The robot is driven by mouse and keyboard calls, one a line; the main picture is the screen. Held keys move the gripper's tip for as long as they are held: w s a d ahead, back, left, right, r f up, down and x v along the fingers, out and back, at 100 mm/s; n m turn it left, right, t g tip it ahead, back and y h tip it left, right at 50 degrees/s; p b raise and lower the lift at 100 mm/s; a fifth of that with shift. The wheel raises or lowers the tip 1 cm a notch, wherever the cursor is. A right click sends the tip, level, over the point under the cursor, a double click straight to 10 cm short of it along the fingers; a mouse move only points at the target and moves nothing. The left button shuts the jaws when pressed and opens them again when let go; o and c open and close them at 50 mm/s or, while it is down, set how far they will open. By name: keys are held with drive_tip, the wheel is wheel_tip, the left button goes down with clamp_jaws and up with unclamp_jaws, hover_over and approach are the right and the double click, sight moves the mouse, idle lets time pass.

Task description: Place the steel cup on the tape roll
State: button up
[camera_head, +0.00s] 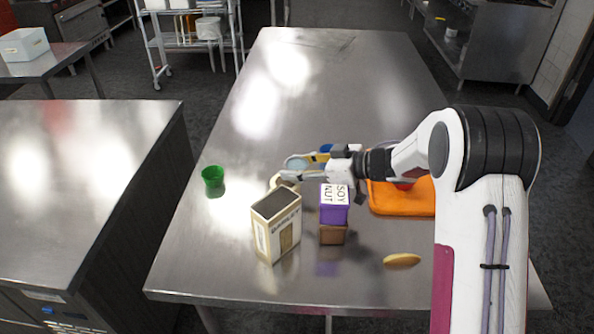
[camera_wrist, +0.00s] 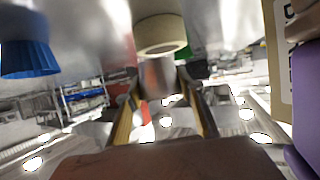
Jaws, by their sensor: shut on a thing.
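The steel cup (camera_head: 297,162) is held between the fingers of my gripper (camera_head: 304,168), which is shut on it. In the wrist view the grey cup (camera_wrist: 157,78) shows between the two fingers (camera_wrist: 160,95).
A barley box (camera_head: 277,228) and a purple soy nut box (camera_head: 334,205) on a brown block (camera_head: 332,235) stand in front of my gripper. A green cup (camera_head: 213,180) is left, a blue cup (camera_wrist: 27,60) behind. An orange tray (camera_head: 400,205) and a yellow oval item (camera_head: 402,260) lie right.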

drive_tip(key=shift+f, duration=0.65)
drive_tip(key=shift+f, duration=0.1)
drive_tip(key=o, duration=1.3)
drive_tip(key=shift+d, duration=0.2)
drive_tip(key=shift+v, duration=3.65)
